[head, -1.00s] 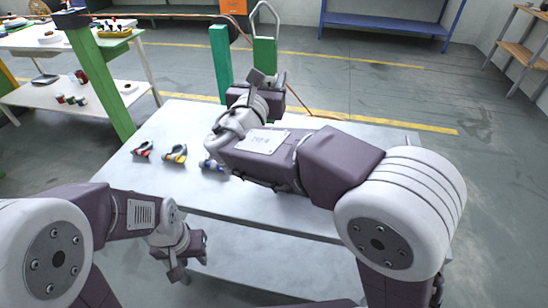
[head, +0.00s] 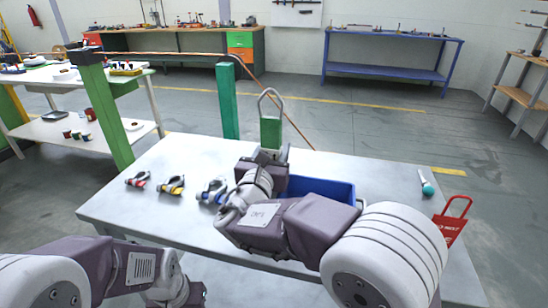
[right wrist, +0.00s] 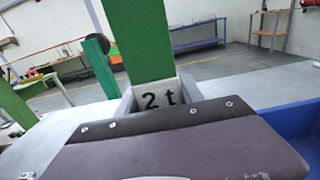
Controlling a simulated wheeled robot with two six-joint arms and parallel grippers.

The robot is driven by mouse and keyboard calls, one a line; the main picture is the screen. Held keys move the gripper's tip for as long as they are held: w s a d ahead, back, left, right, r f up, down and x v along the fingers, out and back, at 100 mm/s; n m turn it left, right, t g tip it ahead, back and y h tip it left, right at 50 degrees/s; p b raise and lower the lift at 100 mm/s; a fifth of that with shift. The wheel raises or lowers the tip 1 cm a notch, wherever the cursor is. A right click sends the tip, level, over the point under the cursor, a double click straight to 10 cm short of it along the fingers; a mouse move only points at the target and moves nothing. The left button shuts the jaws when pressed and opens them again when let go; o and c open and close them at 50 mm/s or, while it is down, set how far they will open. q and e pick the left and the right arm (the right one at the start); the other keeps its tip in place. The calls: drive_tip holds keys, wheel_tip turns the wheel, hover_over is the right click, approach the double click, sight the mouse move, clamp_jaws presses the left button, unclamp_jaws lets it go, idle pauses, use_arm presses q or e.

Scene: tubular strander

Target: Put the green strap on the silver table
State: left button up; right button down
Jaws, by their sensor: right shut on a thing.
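The green strap (head: 271,131) has a green body with a grey loop on top. It stands upright in my right gripper (head: 268,155), above the back part of the silver table (head: 185,153). In the right wrist view the green strap (right wrist: 136,40) rises from a grey part marked "2 t" just beyond the gripper's dark edge; the fingertips are mostly hidden. My left gripper (head: 188,296) is low at the bottom edge of the head view, in front of the table, and its jaws do not show clearly.
A blue bin (head: 325,188) sits on the table behind my right forearm. Several shackles (head: 171,185) lie to the left. A teal-ended tool (head: 427,187) and a red strap (head: 452,222) are at the right. A green post (head: 228,100) stands behind the table; the table's back left is clear.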

drive_tip(key=shift+f, duration=0.1)
drive_tip(key=shift+f, duration=0.15)
drive_tip(key=c, duration=0.8)
unclamp_jaws()
drive_tip(key=shift+o, duration=0.2)
drive_tip(key=shift+r, duration=0.2)
drive_tip(key=p+v, duration=0.1)
drive_tip(key=v, duration=1.1)
drive_tip(key=shift+p, duration=0.4)
